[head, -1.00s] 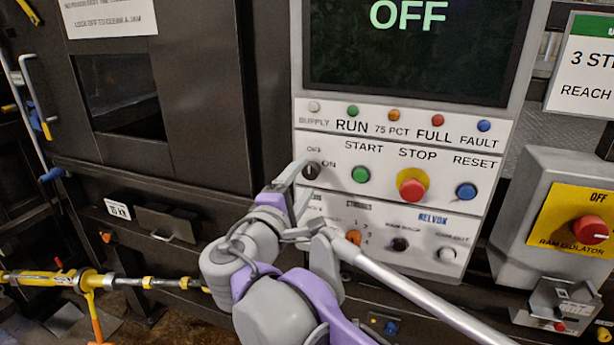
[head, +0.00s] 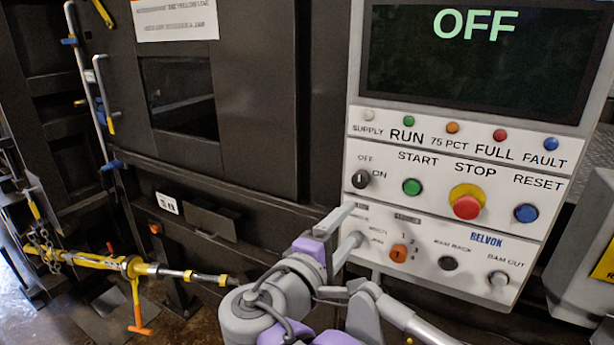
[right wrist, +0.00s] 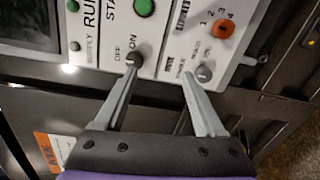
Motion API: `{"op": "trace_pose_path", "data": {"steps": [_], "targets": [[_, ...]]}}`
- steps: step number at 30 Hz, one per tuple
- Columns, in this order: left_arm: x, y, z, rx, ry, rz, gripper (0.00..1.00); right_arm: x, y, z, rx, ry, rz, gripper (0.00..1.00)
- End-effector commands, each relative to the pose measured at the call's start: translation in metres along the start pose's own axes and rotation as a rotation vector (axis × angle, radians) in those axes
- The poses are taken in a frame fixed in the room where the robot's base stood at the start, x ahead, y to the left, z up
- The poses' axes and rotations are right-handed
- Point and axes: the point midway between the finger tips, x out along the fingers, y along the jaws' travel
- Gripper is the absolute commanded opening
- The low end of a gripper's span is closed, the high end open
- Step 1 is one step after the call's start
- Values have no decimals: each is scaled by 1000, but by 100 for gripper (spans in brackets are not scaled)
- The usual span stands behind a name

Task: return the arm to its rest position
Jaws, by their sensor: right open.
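My right gripper (head: 345,232) is in front of the lower left part of the control panel (head: 435,150). In the right wrist view the right gripper (right wrist: 160,85) is open, with nothing between its two fingers. One fingertip appears close to the black OFF/ON knob (right wrist: 134,60) and the other close to a grey selector knob (right wrist: 204,73); contact cannot be told. In the head view the OFF/ON knob (head: 361,178) is clear of the gripper. The screen (head: 480,50) reads OFF. My left gripper is not in view.
The panel carries a green START button (head: 412,187), a red STOP button (head: 466,205), a blue RESET button (head: 526,213) and an orange selector (head: 399,253). A yellow bar tool (head: 130,266) stands out at lower left. A grey box (head: 580,260) is at the right edge.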

Motion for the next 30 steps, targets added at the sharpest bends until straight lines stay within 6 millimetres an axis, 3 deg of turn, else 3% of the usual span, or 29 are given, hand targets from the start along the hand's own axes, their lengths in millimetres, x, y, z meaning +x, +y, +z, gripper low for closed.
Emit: {"op": "trace_pose_path", "data": {"steps": [3,7,12,15,18,21,30], "targets": [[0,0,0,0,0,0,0,18,-67,32,66,-38,-193,72],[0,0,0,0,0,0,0,20,-161,70,212,-86,-464,72],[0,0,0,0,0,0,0,-6,-274,104,510,-153,-799,72],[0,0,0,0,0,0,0,-28,-322,111,714,-185,-953,72],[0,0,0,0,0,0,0,-47,-353,112,902,-209,-1060,72],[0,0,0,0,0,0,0,-59,-371,109,1046,-223,-1127,72],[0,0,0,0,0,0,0,-68,-381,106,1159,-230,-1172,72]]}}
